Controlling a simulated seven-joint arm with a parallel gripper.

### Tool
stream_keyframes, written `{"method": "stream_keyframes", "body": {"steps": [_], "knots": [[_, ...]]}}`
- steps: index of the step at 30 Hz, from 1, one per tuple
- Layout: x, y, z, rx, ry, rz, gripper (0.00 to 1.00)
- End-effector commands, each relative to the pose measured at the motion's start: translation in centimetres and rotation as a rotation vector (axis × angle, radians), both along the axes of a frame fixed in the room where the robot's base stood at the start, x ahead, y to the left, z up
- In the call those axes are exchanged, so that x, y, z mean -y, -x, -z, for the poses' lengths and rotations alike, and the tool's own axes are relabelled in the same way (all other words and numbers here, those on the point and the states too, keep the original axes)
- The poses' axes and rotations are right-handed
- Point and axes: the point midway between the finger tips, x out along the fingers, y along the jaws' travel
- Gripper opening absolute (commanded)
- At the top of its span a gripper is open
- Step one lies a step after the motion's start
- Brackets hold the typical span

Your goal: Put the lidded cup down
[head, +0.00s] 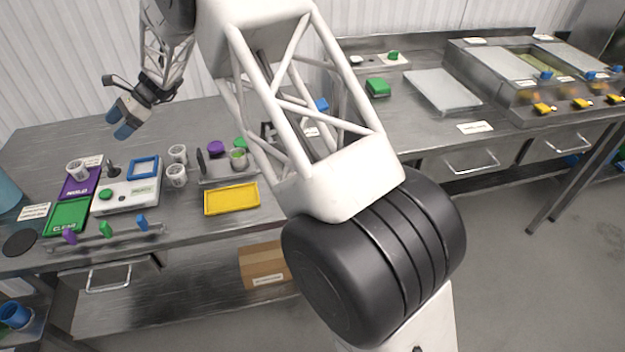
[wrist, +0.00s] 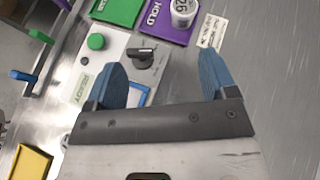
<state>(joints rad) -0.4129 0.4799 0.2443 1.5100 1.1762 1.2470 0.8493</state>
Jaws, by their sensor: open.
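A white cup (head: 76,169) stands on the purple mat marked HOLD (head: 80,186) on the left part of the bench. In the wrist view the cup (wrist: 183,13) shows at the top edge, partly cut off, with dark "26" marking; it stands on the purple mat (wrist: 150,15). I cannot make out its lid clearly. My gripper (head: 118,123) is open and empty, raised above the bench behind and to the right of the cup. In the wrist view its blue fingers (wrist: 160,60) are spread wide, apart from the cup.
A green mat (head: 68,216) lies beside the purple one. A white device (head: 125,196) with a green button and blue frame stands to the right. Two more white cups (head: 176,175) stand beyond it, near a yellow tray (head: 231,199). Bench behind the device is clear.

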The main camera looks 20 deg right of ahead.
Motion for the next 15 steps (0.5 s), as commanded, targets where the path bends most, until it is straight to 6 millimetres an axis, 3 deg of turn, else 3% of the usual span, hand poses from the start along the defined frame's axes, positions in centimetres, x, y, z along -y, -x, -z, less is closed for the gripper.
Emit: {"method": "stream_keyframes", "body": {"steps": [6,15], "knots": [[5.9,2.7,-4.3,0.129,0.052,-0.042,0.78],[13.6,7.2,-8.8,0.296,0.133,-0.113,0.78]]}}
